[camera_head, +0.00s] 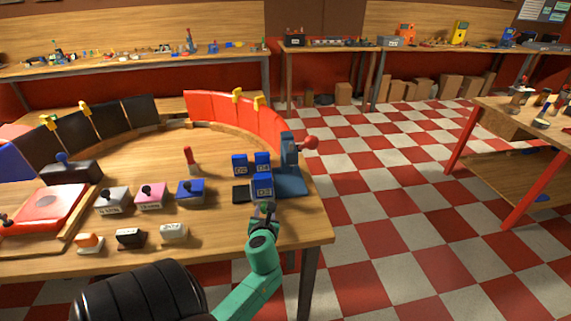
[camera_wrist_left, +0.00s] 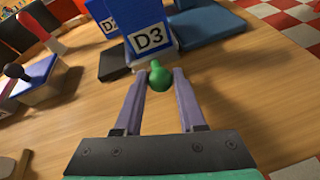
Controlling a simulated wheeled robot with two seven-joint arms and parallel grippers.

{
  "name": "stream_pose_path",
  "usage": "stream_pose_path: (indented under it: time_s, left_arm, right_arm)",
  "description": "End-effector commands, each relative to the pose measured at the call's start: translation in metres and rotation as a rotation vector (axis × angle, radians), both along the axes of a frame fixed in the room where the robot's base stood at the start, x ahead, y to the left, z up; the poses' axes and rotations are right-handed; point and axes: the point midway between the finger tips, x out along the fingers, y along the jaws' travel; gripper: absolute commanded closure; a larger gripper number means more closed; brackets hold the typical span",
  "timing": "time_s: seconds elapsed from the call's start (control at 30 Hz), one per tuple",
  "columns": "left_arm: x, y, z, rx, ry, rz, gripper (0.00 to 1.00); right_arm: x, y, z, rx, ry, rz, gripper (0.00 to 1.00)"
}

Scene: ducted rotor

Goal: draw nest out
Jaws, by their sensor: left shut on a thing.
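A blue block marked D3 (camera_head: 262,185) stands at the front of a small group of blue blocks on the table. It is large at the top of the left wrist view (camera_wrist_left: 150,38). A green round knob (camera_wrist_left: 159,76) is at its lower front. My left gripper (camera_head: 264,210) reaches in from the front, and in the wrist view its two fingers (camera_wrist_left: 159,84) close around the knob. Another blue block marked D2 (camera_head: 239,165) stands behind to the left, with a further blue block (camera_head: 262,160) beside it. My right gripper is not in view.
A blue stand (camera_head: 290,170) with a red ball knob (camera_head: 310,142) is right of the blocks. A black pad (camera_head: 241,193) lies left of D3. Lever boxes, including a blue one (camera_head: 190,192), stand further left.

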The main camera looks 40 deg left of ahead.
Motion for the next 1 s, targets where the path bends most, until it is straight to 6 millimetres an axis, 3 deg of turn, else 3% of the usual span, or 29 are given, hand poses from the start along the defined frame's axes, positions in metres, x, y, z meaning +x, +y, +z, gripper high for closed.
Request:
stream_pose_path:
  time_s: [0.1, 0.33, 0.87, 0.9, 0.93, 1.0]
  left_arm:
    - [-0.021, 0.014, 0.002, 0.002, 0.006, 0.001, 1.0]
    - [-0.046, 0.032, 0.0, 0.0, 0.003, 0.0, 1.0]
    - [-0.055, 0.038, -0.002, 0.001, 0.003, 0.004, 1.0]
    - [-0.055, 0.038, -0.002, 0.001, 0.003, 0.004, 0.45]
    - [-0.055, 0.038, -0.002, 0.0, 0.003, 0.003, 0.34]
    - [-0.055, 0.038, -0.001, 0.001, 0.002, 0.002, 0.31]
  right_arm:
    - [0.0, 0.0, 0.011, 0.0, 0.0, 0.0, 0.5]
    - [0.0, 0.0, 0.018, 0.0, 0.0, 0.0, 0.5]
    - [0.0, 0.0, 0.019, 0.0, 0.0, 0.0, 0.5]
    - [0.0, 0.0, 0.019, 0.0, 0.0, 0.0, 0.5]
    - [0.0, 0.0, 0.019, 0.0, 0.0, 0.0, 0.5]
    - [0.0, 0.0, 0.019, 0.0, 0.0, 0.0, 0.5]
